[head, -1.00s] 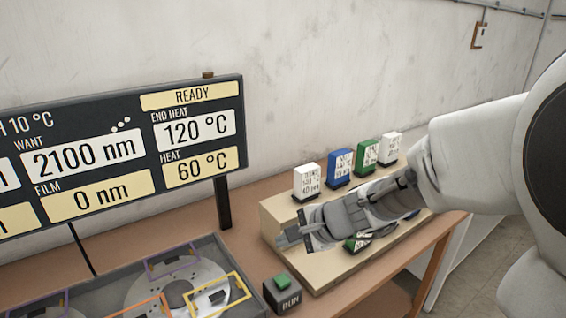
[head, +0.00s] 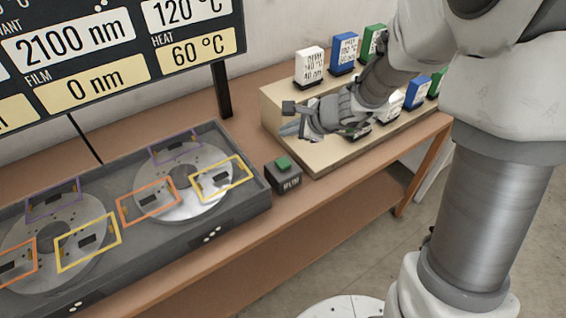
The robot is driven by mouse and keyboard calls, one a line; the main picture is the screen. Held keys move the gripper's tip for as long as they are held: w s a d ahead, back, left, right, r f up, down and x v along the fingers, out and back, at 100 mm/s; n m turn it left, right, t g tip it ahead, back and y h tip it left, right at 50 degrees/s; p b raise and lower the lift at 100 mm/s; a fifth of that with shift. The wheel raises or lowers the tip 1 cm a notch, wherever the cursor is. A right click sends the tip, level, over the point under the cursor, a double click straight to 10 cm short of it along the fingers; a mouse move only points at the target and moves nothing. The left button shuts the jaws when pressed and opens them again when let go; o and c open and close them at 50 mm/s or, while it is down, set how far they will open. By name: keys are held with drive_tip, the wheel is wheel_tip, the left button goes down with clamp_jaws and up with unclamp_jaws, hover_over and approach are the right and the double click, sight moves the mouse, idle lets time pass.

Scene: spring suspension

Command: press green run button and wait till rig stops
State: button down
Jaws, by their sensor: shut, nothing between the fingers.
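The green run button (head: 284,162) sits on top of a dark box (head: 283,180) marked RUN, on the brown bench to the right of the rig. The rig is a grey tray (head: 262,197) with two round discs, the right one (head: 208,206) and the left one (head: 78,274), carrying orange, yellow and purple frames. My gripper (head: 288,120) is shut and empty, above the left end of the wooden block, up and slightly right of the button and apart from it. The display board (head: 197,50) reads film 0 nm, heat 60 °C and 2100 nm.
A stepped wooden block (head: 318,160) holds several labelled blocks, including a white one (head: 309,66), a blue one (head: 344,53) and a green one (head: 374,40). My arm covers part of it. The bench top (head: 235,122) between board and button is clear.

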drive_tip(key=b, duration=0.6)
hover_over(287, 164)
wheel_tip(287, 164, down, 7)
drive_tip(key=shift+f, duration=0.1)
drive_tip(key=shift+f+b, duration=0.35)
idle(1.3)
drive_tip(key=shift+f+b, duration=0.45)
drive_tip(key=shift+b, duration=0.2)
drive_tip(key=shift+f+b, duration=0.55)
drive_tip(key=shift+b, duration=0.1)
idle(0.6)
drive_tip(key=shift+r+p, duration=0.8)
drive_tip(key=shift+r, duration=0.25)
